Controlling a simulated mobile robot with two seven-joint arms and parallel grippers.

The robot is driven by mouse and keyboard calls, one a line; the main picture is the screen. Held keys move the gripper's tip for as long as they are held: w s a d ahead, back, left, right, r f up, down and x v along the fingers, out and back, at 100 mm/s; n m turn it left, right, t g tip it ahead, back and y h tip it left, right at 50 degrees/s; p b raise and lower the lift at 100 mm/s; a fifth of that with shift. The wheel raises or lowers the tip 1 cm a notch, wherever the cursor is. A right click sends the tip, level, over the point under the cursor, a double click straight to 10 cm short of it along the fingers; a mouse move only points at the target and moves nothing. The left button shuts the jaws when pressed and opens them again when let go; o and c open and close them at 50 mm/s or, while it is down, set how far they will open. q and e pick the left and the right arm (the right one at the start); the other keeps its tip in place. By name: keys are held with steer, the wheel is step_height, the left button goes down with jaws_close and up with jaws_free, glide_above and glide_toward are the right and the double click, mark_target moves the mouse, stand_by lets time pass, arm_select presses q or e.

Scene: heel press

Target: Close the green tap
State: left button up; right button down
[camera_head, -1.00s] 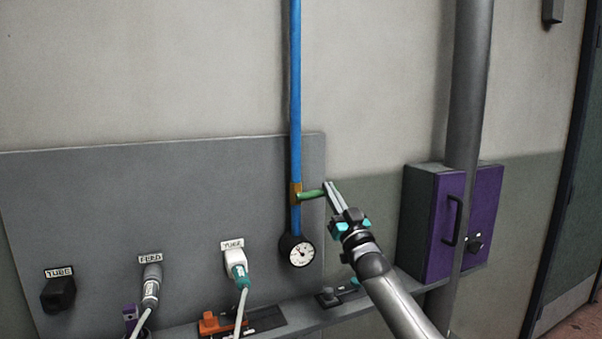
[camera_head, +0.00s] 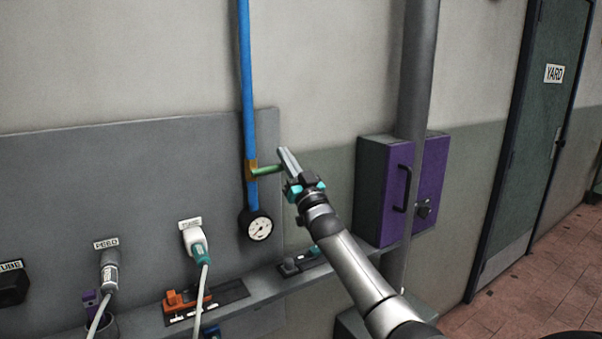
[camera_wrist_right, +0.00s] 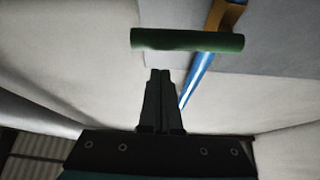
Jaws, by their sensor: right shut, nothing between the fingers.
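The green tap handle (camera_head: 267,170) sticks out sideways to the right from a brass fitting (camera_head: 251,170) on the blue vertical pipe (camera_head: 247,85). My right gripper (camera_head: 284,152) is shut and empty, with its fingertips by the free right end of the handle. In the right wrist view the green handle (camera_wrist_right: 188,39) lies across the picture, above the shut fingertips (camera_wrist_right: 160,72), with a gap showing between them. I cannot tell whether any part of the gripper touches the handle. My left gripper is out of view.
A round gauge (camera_head: 259,227) sits below the fitting. A purple-fronted cabinet (camera_head: 388,190) and a grey pipe (camera_head: 417,70) stand to the right. A shelf (camera_head: 264,284) runs below, with plugs and cables at left. A green door (camera_head: 535,130) is far right.

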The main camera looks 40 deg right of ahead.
arm_select(q)
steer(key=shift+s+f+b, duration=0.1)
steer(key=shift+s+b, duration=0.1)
steer(key=shift+b, duration=0.25)
arm_select(e)
steer(key=v, duration=0.9)
steer(key=shift+s+r, duration=0.2)
steer(key=shift+s, duration=0.4)
